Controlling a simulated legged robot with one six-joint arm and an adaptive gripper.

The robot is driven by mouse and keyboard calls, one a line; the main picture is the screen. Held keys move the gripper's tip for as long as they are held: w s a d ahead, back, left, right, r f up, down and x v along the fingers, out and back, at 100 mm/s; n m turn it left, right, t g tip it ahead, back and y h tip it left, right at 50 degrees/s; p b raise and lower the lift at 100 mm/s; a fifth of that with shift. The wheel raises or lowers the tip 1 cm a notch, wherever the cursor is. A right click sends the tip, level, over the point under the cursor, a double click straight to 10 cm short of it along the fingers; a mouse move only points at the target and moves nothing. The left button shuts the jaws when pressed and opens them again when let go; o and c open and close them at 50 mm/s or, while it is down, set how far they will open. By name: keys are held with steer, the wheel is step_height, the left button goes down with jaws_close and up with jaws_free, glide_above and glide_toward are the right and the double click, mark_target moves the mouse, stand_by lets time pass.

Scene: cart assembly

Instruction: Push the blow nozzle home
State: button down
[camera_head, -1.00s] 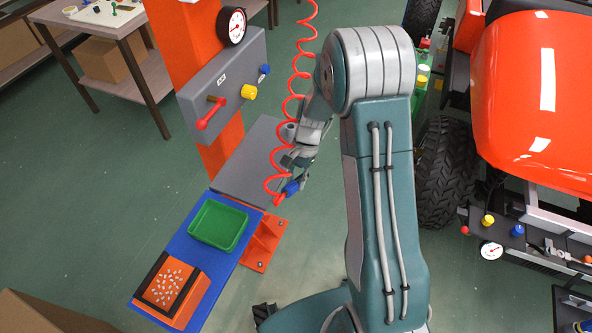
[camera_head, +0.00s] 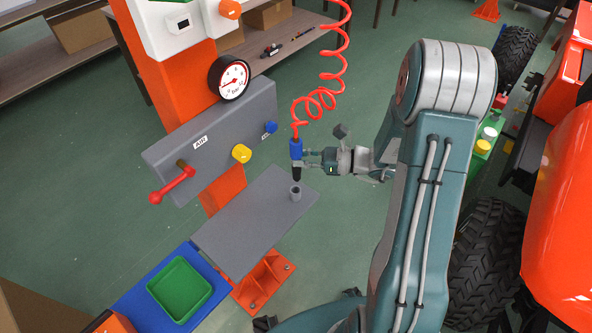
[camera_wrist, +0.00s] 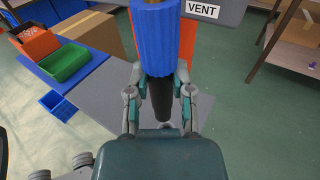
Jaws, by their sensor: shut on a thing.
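The blow nozzle (camera_head: 296,149) has a blue body and a black tip, with a coiled red hose (camera_head: 330,75) rising from its top. My gripper (camera_head: 308,158) comes from the right and is shut on it. The nozzle hangs upright, tip down, above the grey shelf. A small grey socket (camera_head: 296,190) stands on the shelf just below the tip; they look apart.
The grey shelf (camera_head: 245,225) is otherwise bare. Behind it is a panel (camera_head: 215,130) with a gauge (camera_head: 229,77), red lever (camera_head: 172,185), yellow knob (camera_head: 241,153) and blue knob (camera_head: 270,127). A green tray (camera_head: 180,290) is at lower left. A red vehicle (camera_head: 560,190) stands at right.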

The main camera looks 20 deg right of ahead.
steer(key=shift+w+d+r, duration=0.15)
steer(key=shift+w+r, duration=0.05)
steer(key=shift+a, duration=0.8)
steer(key=f, duration=0.2)
steer(key=d+f, duration=0.1)
steer(key=f, duration=0.1)
steer(key=shift+f, duration=0.2)
steer(key=shift+a, duration=0.25)
steer(key=shift+d, duration=0.65)
